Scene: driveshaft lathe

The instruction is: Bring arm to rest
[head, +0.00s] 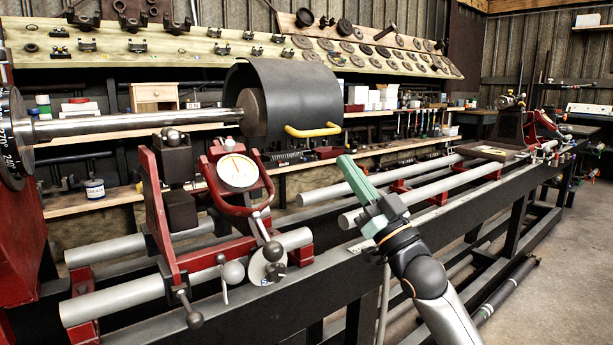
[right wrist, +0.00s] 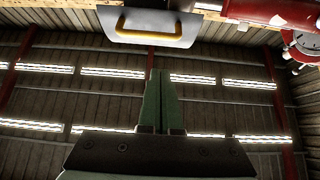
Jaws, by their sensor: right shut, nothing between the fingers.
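My right gripper (head: 355,178) is in the middle of the head view, its green fingers pointing up and to the left. It is shut and empty, in front of the lathe's rails. In the right wrist view the two green fingers (right wrist: 157,100) lie side by side against the ceiling. The dark curved guard (head: 290,95) with a yellow handle (head: 313,130) is above and left of the fingertips, apart from them. The guard's underside and handle (right wrist: 150,30) show at the top of the right wrist view. My left gripper is not in view.
The steel shaft (head: 135,122) runs from the left into the guard. A red carriage with a dial (head: 238,172) stands on the round rails (head: 325,193) left of my gripper. Shelves with tools (head: 400,120) line the back. The floor (head: 560,270) at right is clear.

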